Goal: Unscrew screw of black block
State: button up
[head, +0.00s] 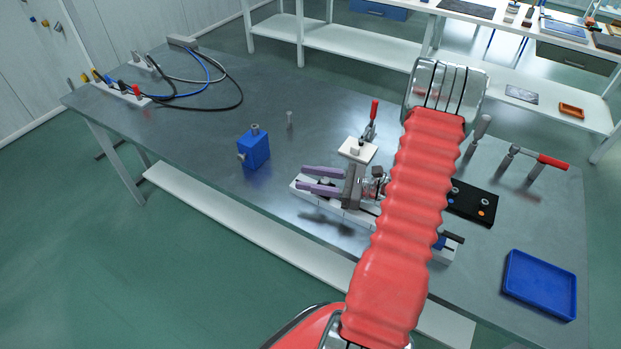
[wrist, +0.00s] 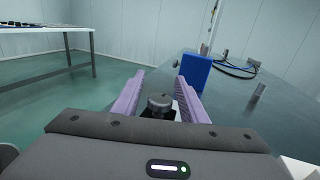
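My gripper (head: 302,177) has two purple fingers, held apart over the white fixture rail (head: 296,186) and pointing left in the head view. In the wrist view the fingers (wrist: 160,78) stand on either side of a grey round screw-like head (wrist: 160,103). Something black and white shows beneath that head. I cannot tell whether the fingers touch it; gaps seem to show. Its base is partly hidden by my gripper body. A flat black block (head: 474,204) with silver and orange round parts lies right of my arm, partly hidden by it.
A blue block (head: 254,148) with a metal top stands left of my gripper; a small metal cylinder (head: 290,120) stands behind. A red-handled clamp (head: 372,120) rises close behind my gripper. A blue tray (head: 540,284) lies right. Cables (head: 205,75) lie at the far left.

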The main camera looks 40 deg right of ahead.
jog(key=shift+c, duration=0.4)
grip_shut()
jog(key=shift+y, duration=0.3)
jog(key=shift+s+a+n+g+y, duration=0.15)
jog(key=shift+s+n+g+y, duration=0.05)
jog(key=shift+n+g+y, duration=0.65)
jog(key=shift+s+a+n+g+y, duration=0.2)
jog(key=shift+n+g+y, duration=0.45)
jog(key=shift+g, duration=0.3)
jog(key=shift+s+a+n+g+y, duration=0.2)
jog(key=shift+n+g+y, duration=0.4)
jog(key=shift+n+g, duration=0.25)
jog(key=shift+o, duration=0.4)
grip_release()
jog(key=shift+d, duration=0.1)
jog(key=v, duration=1.3)
jog(key=shift+s+d, duration=0.15)
jog(key=shift+d, duration=0.25)
